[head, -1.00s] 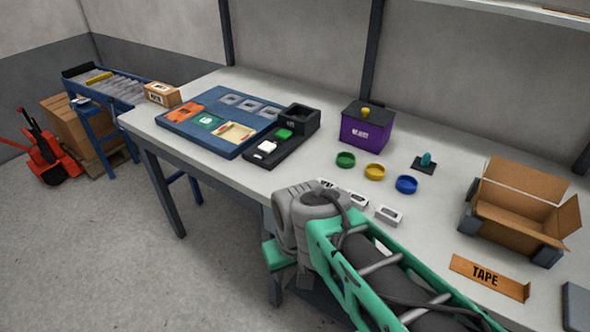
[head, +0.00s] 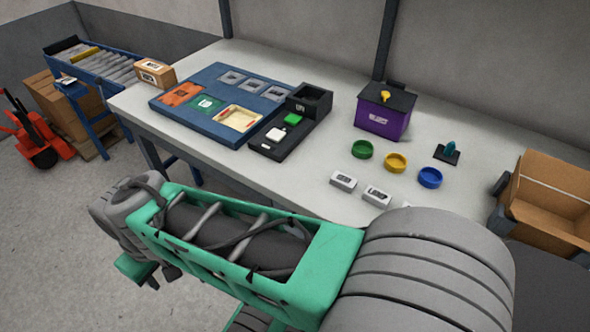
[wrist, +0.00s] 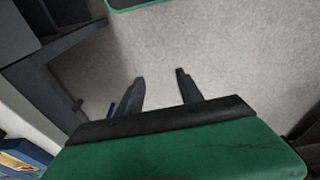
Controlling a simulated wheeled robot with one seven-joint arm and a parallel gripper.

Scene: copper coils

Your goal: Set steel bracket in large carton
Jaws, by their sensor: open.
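My gripper (wrist: 161,90) is open and empty in the wrist view, its two dark fingers apart above bare grey floor. In the head view my arm crosses the foreground, with its far end in front of the table's near edge. The large carton (head: 552,196) is an open brown cardboard box at the right of the table, cut by the picture edge. My gripper is well to the left of it. I cannot pick out the steel bracket for certain; grey square pieces (head: 254,84) lie on the blue board (head: 180,119).
A purple box (head: 381,117) stands at the back. Green (head: 362,149), yellow (head: 395,162) and blue (head: 430,177) round dishes sit before it. Small white boxes (head: 343,181) line the front, partly behind my arm. A black tray (head: 268,148) adjoins the board. A roller conveyor (head: 98,66) stands left.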

